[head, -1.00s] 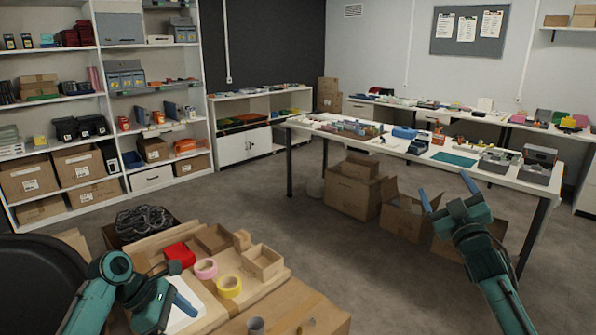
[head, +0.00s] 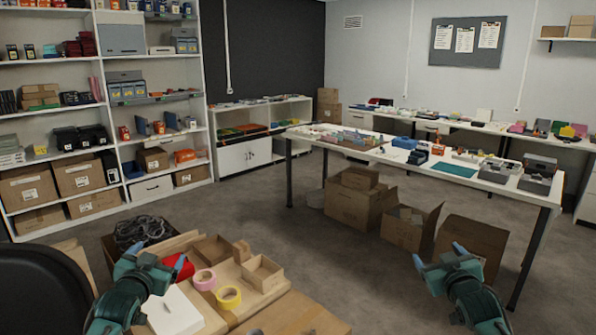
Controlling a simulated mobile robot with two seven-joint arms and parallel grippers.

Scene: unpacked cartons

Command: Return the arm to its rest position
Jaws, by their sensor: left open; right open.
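My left gripper (head: 158,262) is open and empty, at the lower left above the left part of the cardboard-coloured work surface. It is beside a red object (head: 182,268) and a white pad (head: 180,315), and partly covers both in this view. My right gripper (head: 438,256) is open and empty at the lower right. It is over the floor in front of the open cartons, apart from any object. My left arm's further links are cut off by the frame edge.
On the near surface are a pink tape roll (head: 204,279), a yellow tape roll (head: 229,297) and an open wooden box (head: 262,273). Cartons (head: 352,205) stand under the long white table (head: 440,170). Shelves (head: 105,100) fill the left wall. Grey floor between is clear.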

